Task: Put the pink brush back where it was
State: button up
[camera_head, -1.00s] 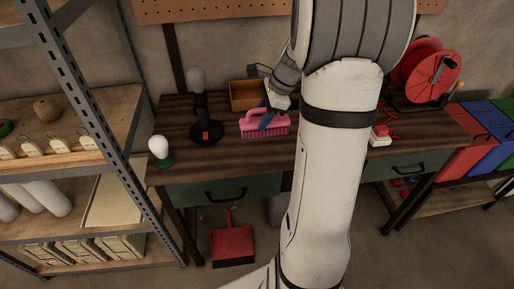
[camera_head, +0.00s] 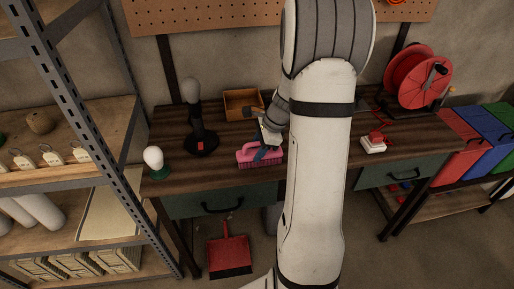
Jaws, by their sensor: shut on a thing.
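The pink brush (camera_head: 246,156) is at the front part of the dark wooden workbench (camera_head: 308,177), left of my arm. Its bristles face down toward the front edge. My gripper (camera_head: 266,152) is shut on the brush's handle from above, and its fingers cover part of the handle. I cannot tell whether the bristles touch the bench top or hang just above it.
A black microphone-like stand (camera_head: 200,132) and a white bulb on a green base (camera_head: 155,160) stand to the left. A wooden box (camera_head: 243,104) lies behind the brush. A red cable reel (camera_head: 417,78) and a white-and-red switch box (camera_head: 374,143) are to the right. A red dustpan (camera_head: 229,253) is below.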

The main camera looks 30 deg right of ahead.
jog(key=o, duration=1)
jog(key=shift+f, duration=0.1)
jog(key=shift+c, duration=0.2)
jog(key=v, duration=1.2)
jog(key=s+a+r+n+h, duration=0.1)
jog(key=s+a+n+h, duration=0.1)
jog(key=s+a+n, duration=0.6)
jog(key=s+a+r+n+h, duration=0.2)
jog(key=s+a+n, duration=0.7)
jog(key=n, duration=0.4)
jog(key=shift+a+r+t, duration=0.3)
jog(key=shift+a, duration=0.05)
